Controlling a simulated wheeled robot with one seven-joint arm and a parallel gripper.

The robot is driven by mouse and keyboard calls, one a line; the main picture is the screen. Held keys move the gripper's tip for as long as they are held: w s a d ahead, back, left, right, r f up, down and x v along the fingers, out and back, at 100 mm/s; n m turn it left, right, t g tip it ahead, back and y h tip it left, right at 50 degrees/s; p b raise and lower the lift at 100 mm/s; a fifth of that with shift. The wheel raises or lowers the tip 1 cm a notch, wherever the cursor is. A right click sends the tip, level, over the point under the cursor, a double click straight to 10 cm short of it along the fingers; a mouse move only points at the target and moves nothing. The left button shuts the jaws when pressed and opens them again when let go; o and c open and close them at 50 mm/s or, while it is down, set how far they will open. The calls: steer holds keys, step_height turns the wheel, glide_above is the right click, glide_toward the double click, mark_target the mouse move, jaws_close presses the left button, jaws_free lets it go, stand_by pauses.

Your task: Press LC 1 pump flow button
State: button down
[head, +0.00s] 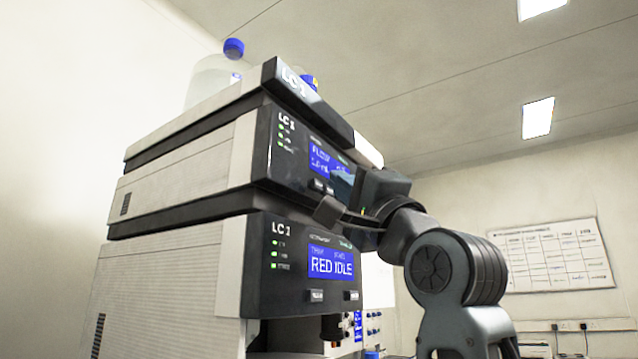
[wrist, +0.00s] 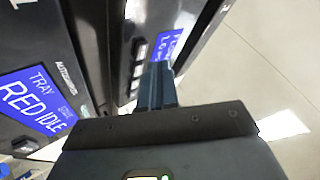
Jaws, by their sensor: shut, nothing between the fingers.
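The LC 1 pump module (head: 300,150) is the dark-fronted middle unit of the stack, with a blue display (head: 328,160) reading FLOW. Small buttons (head: 318,184) sit under that display; their labels are too small to read. My gripper (head: 328,210) is shut and empty, its fingertips at the lower edge of the pump front, just below those buttons. In the wrist view the closed fingers (wrist: 158,85) point toward the pump front and overlap part of its blue display (wrist: 168,45). I cannot tell whether the fingertips touch the panel.
Below the pump is an LC 1 unit whose display (head: 330,263) reads RED IDLE, with two buttons under it. Above is a top tray (head: 305,100) holding a blue-capped bottle (head: 213,75). A wall chart (head: 553,257) hangs at right.

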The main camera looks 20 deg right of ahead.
steer(key=s+d, duration=0.1)
steer(key=s, duration=0.1)
steer(key=s+d, duration=0.2)
steer(key=shift+p, duration=0.35)
stand_by(0.3)
stand_by(0.7)
